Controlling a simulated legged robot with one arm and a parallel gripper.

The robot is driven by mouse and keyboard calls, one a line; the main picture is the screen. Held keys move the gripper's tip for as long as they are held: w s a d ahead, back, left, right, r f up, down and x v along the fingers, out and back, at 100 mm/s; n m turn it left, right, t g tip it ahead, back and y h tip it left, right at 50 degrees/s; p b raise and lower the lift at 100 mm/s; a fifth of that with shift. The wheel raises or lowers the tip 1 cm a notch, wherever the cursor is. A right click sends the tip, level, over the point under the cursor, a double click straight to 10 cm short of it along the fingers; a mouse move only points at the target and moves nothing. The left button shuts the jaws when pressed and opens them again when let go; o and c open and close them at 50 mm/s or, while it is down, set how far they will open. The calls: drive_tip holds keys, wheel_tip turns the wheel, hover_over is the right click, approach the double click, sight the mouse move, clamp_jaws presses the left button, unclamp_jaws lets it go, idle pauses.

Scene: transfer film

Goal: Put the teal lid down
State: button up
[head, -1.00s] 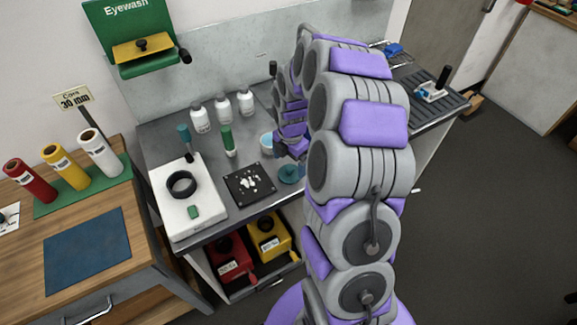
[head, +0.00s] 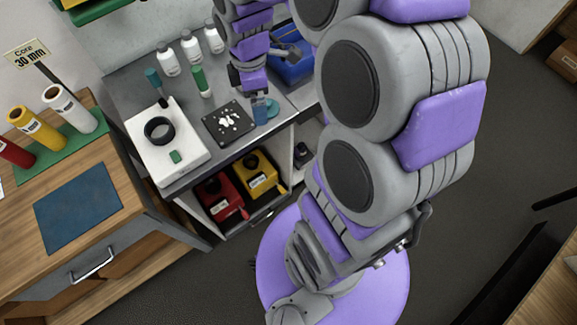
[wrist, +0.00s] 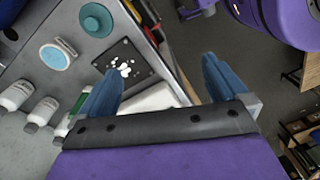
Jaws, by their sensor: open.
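The teal lid (wrist: 96,20) is a flat disc with a round knob, lying on the grey bench in the wrist view. In the head view it (head: 272,108) is partly hidden behind my fingers. My gripper (wrist: 160,84) is open, with nothing between its blue fingers. In the head view my gripper (head: 260,108) is over the front of the bench, between the black plate and the lid. The lid is apart from the fingers in the wrist view. An open jar (wrist: 56,56) with pale blue contents stands next to the lid; my gripper hides it in the head view.
A black plate with white bits (head: 229,123) lies left of my gripper. A white block with a black ring (head: 166,141) stands farther left. White bottles (head: 191,46) and a green tube (head: 201,81) stand behind. A blue tray (head: 290,62) is at the right.

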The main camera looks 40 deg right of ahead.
drive_tip(key=s+a+r+m, duration=0.1)
drive_tip(key=s+a+m, duration=0.2)
drive_tip(key=s+m, duration=0.4)
drive_tip(key=s+a+r+m+g, duration=0.1)
drive_tip(key=s+m, duration=0.6)
drive_tip(key=s, duration=0.7)
drive_tip(key=shift+s+a+r, duration=0.35)
drive_tip(key=shift+a+r, duration=0.25)
drive_tip(key=shift+a, duration=0.3)
